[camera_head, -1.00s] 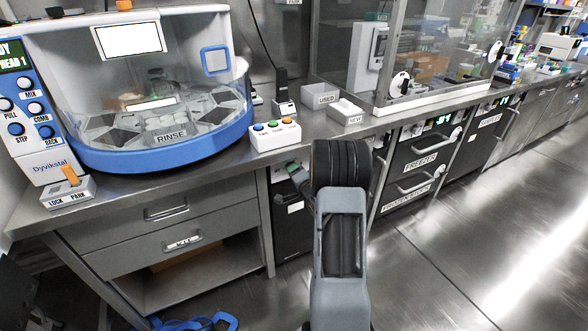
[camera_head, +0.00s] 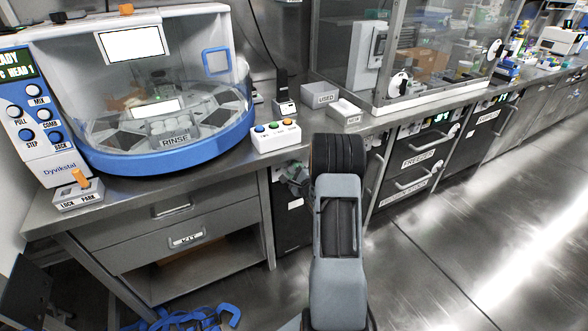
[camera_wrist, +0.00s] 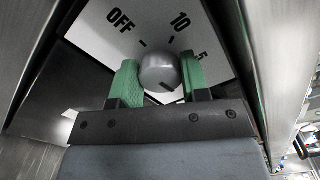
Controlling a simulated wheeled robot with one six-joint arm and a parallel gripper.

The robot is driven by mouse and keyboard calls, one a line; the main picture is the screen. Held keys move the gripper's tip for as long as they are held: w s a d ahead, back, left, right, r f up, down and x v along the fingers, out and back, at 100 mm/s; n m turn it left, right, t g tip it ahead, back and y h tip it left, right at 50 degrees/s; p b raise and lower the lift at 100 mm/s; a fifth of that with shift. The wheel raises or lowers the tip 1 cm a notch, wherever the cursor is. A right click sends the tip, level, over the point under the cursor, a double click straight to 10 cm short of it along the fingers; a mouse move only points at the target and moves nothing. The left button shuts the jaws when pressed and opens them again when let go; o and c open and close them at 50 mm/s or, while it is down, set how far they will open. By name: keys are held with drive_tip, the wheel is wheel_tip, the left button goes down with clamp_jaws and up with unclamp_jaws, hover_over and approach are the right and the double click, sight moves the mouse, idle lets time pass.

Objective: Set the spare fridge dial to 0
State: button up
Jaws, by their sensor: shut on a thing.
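The grey round dial knob (camera_wrist: 158,70) sits on a white dial plate (camera_wrist: 97,30) in the wrist view. The plate shows OFF, 10 and 5 with black tick marks; no 0 is visible. A short dark line on the knob points down and to the right, away from OFF and 10. My gripper (camera_wrist: 160,80) has its green fingers on both sides of the knob, shut on it. In the head view, my arm covers most of the gripper and the dial. The dark fridge front (camera_head: 292,225) shows under the bench, left of my arm.
A steel bench (camera_head: 215,170) runs above, with a blue-rimmed machine (camera_head: 160,155) and a button box (camera_head: 276,136). Freezer drawers (camera_head: 415,160) stand to the right. Blue straps (camera_head: 205,318) lie on the floor at lower left. The right floor is clear.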

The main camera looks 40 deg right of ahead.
drive_tip(key=shift+d+m, duration=0.1)
drive_tip(key=shift+m, duration=0.7)
drive_tip(key=o, duration=0.9)
drive_tip(key=shift+s, duration=0.15)
drive_tip(key=s, duration=0.4)
drive_tip(key=s+a+p, duration=0.1)
drive_tip(key=s, duration=0.4)
drive_tip(key=s+a, duration=0.1)
drive_tip(key=s, duration=0.3)
drive_tip(key=shift+s+p, duration=0.25)
drive_tip(key=shift+p, duration=0.15)
